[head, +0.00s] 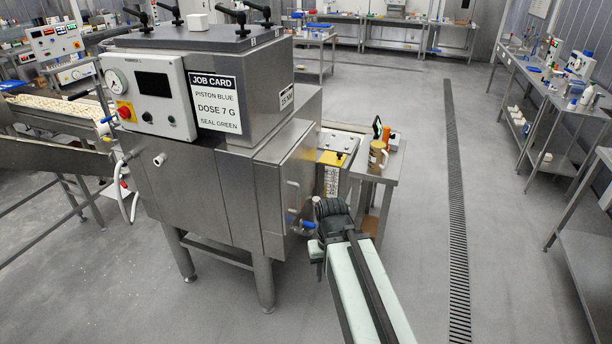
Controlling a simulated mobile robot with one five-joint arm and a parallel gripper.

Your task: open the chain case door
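The steel machine (205,190) stands at the left centre. A door panel (302,165) is on its right side and looks closed; I take it to be the chain case door. A pale upright handle (294,196) is on that side, near the panel's front edge. My gripper (309,218) is at the end of my arm, just right of the handle and low beside the door. A small blue part (308,225) shows by it. My arm hides the fingers, so I cannot tell whether they are open or touching anything.
A side table (385,170) with a mug (377,157) and small items stands right behind my gripper. A floor drain (455,200) runs down the clear aisle to the right. Workbenches (560,90) line the right wall. A conveyor (50,150) meets the machine at left.

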